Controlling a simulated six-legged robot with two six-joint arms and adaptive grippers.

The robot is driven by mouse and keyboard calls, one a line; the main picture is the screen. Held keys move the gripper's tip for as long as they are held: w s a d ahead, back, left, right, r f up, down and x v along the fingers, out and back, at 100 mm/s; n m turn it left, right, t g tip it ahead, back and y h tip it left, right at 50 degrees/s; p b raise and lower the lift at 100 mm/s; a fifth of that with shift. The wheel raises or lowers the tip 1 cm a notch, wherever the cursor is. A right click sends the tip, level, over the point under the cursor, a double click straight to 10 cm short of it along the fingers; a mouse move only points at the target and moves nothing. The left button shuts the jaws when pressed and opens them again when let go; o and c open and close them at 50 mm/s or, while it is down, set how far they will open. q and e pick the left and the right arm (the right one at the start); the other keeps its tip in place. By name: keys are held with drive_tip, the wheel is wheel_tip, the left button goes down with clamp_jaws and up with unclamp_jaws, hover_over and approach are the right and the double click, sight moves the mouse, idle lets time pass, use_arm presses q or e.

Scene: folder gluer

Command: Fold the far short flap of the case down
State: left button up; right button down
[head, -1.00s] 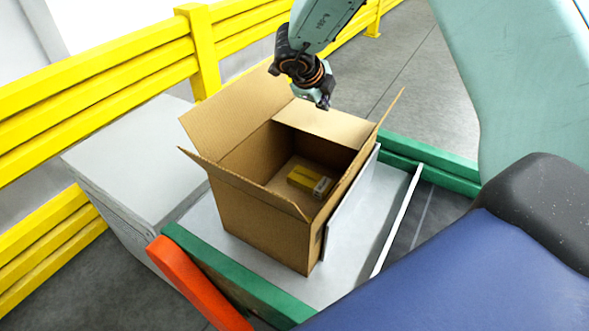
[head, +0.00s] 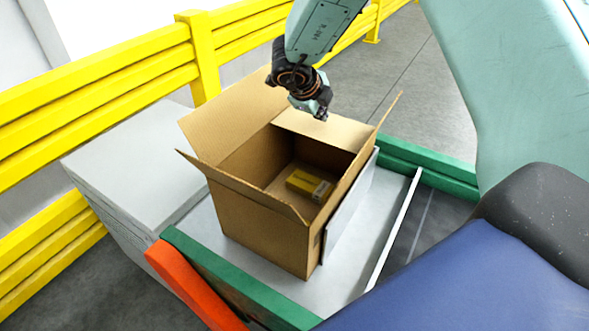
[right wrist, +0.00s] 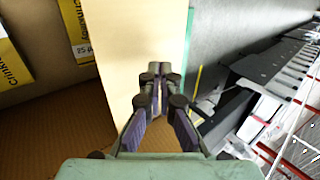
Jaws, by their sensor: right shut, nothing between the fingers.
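The case (head: 262,228) is an open brown cardboard box on the grey machine bed. Its far short flap (head: 335,132) leans inward over the far end of the opening, its pale inner face showing. The left long flap (head: 230,115) stands up and outward; the near flap (head: 245,186) and the right flap (head: 385,118) are also raised. My right gripper (head: 320,112) is shut and empty, right above or at the far flap; contact cannot be told. In the right wrist view the shut fingertips (right wrist: 158,70) overlap the pale flap (right wrist: 135,35). My left gripper is out of view.
A yellow carton (head: 309,185) lies inside the case. A grey plate (head: 350,208) stands along the case's right side. Green rails (head: 240,280), an orange bar (head: 190,285) and a grey block (head: 135,150) surround it. A yellow guard rail (head: 100,80) runs behind.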

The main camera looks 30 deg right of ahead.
wheel_tip(320, 180, up, 8)
drive_tip(key=p, duration=0.6)
drive_tip(key=shift+w+r, duration=0.15)
drive_tip(key=shift+r, duration=0.05)
drive_tip(key=shift+a+r, duration=0.1)
idle(1.2)
